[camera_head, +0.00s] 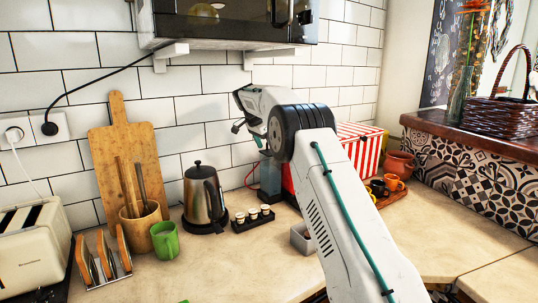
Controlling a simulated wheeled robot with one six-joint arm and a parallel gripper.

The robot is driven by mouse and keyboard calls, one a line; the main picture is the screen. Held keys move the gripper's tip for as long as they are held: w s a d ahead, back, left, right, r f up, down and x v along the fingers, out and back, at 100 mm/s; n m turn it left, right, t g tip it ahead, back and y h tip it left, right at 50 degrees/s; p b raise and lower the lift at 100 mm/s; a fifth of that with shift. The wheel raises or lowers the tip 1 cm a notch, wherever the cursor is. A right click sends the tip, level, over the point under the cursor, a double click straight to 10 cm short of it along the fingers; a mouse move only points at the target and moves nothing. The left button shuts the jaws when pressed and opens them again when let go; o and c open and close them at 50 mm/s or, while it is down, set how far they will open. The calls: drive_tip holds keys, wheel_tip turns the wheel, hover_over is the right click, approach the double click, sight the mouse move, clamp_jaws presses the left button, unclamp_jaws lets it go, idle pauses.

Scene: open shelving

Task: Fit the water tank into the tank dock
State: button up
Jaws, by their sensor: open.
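A dark, translucent, box-shaped vessel (270,178), which looks like the water tank, stands upright on the counter at the left side of a red-and-white striped machine (361,148). My gripper (247,131) is above and slightly left of this vessel, and it is open with nothing seen between its fingers. My arm crosses in front of the striped machine and hides much of it. I cannot make out the tank dock, and I cannot tell whether the vessel touches the machine.
A steel kettle (203,197) and a black tray of small cups (253,217) stand to the left. A small grey container (302,239) is beside my forearm. Orange cups (393,183) stand on the right. A microwave (235,22) hangs above. The front counter is mostly clear.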

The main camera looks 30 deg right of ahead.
drive_tip(key=v, duration=0.7)
drive_tip(key=s+a+r+n+g+y, duration=0.15)
drive_tip(key=s+a+n, duration=0.35)
drive_tip(key=s, duration=0.5)
drive_tip(key=s+a+f+n+t+y, duration=0.1)
drive_tip(key=s+a+n, duration=0.3)
drive_tip(key=s, duration=1.2)
drive_tip(key=s+a+f+n+y, duration=0.1)
drive_tip(key=s+a+f+n, duration=0.3)
drive_tip(key=s, duration=1.2)
drive_tip(key=s+a+f+n+t+y, duration=0.1)
drive_tip(key=s+a+f+n, duration=0.2)
drive_tip(key=s+a, duration=0.5)
drive_tip(key=s+n, duration=0.1)
drive_tip(key=s, duration=0.7)
drive_tip(key=shift+a+f+n+t, duration=0.2)
drive_tip(key=shift+n+t, duration=0.1)
drive_tip(key=shift+t, duration=0.05)
